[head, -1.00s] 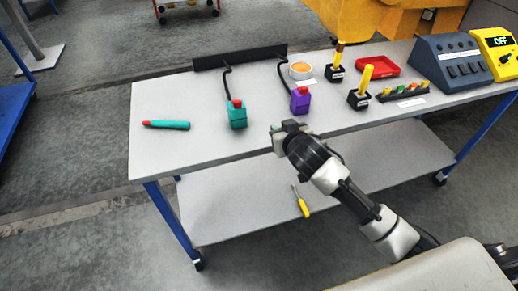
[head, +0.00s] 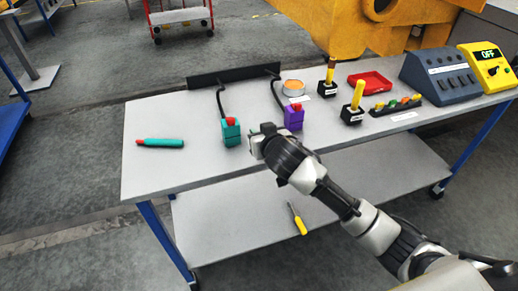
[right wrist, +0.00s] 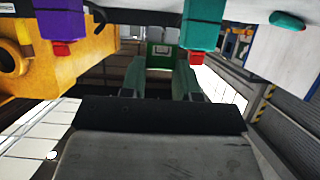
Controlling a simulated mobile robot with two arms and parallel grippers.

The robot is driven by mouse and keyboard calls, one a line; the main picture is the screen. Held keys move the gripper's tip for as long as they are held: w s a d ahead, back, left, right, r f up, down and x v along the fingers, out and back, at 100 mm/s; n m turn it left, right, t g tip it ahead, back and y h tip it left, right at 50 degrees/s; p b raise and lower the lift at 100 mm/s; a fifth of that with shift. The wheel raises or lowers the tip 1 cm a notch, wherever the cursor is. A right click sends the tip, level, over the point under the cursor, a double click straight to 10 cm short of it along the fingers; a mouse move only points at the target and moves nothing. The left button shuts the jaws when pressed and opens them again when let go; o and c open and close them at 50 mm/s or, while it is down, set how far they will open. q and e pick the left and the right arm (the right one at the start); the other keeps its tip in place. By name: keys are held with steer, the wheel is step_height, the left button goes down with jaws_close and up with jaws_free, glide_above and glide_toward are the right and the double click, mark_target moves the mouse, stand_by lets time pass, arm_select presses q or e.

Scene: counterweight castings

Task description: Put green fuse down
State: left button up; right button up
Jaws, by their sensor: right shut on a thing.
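My right gripper (head: 257,139) reaches over the front part of the grey table (head: 175,110), just right of the teal box with a red button. It also shows in the right wrist view (right wrist: 160,72), where its two fingers close on the green fuse (right wrist: 161,62), a small green piece with a pale label. In the head view the fuse is mostly hidden by the gripper. I cannot tell whether it touches the table. My left gripper is not in view.
The teal box (head: 231,133) and purple box (head: 294,118) are close by. A teal marker (head: 160,143) lies left. A strip of coloured pieces (head: 397,105), a red tray (head: 373,83) and yellow-handled levers (head: 353,104) stand right. A screwdriver (head: 298,220) lies on the lower shelf.

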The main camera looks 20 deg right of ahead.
steer(key=shift+s+a+f, duration=0.45)
steer(key=shift+s+a, duration=0.1)
steer(key=shift+f, duration=2.05)
steer(key=shift+f, duration=0.15)
steer(key=o, duration=0.9)
steer(key=shift+r, duration=0.2)
steer(key=v, duration=1.2)
steer(key=shift+d, duration=0.1)
